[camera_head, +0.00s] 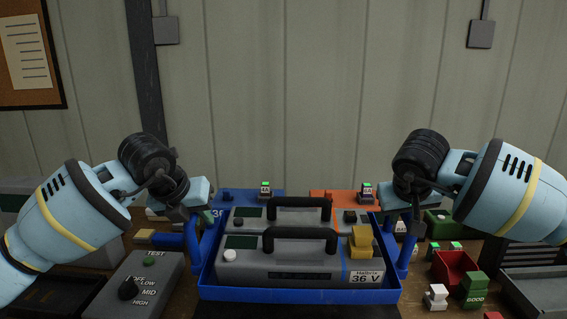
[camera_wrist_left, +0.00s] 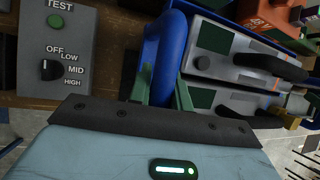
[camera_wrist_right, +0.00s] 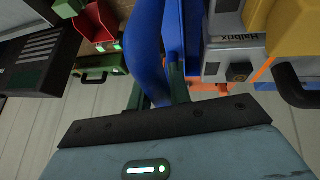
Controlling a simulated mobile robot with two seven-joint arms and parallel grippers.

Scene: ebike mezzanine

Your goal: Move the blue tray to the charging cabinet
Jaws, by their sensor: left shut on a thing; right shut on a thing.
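The blue tray (camera_head: 300,295) sits in the middle of the head view, with two grey battery packs in it, a front one (camera_head: 290,270) and a rear one (camera_head: 240,218). Both have black handles. The front one is marked 36 V and has a yellow block (camera_head: 362,242) at its right end. My left gripper (camera_head: 187,216) is shut on the tray's left blue handle (camera_wrist_left: 158,60). My right gripper (camera_head: 403,212) is shut on its right blue handle (camera_wrist_right: 150,45). I cannot tell whether the tray touches the bench. No charging cabinet is recognisable.
A grey test box (camera_head: 145,285) with a knob stands close left of the tray. To the right are a red bin (camera_head: 456,270), a green case (camera_head: 437,222) and small blocks. Blue and orange items stand behind the tray. A panelled wall (camera_head: 290,90) closes the back.

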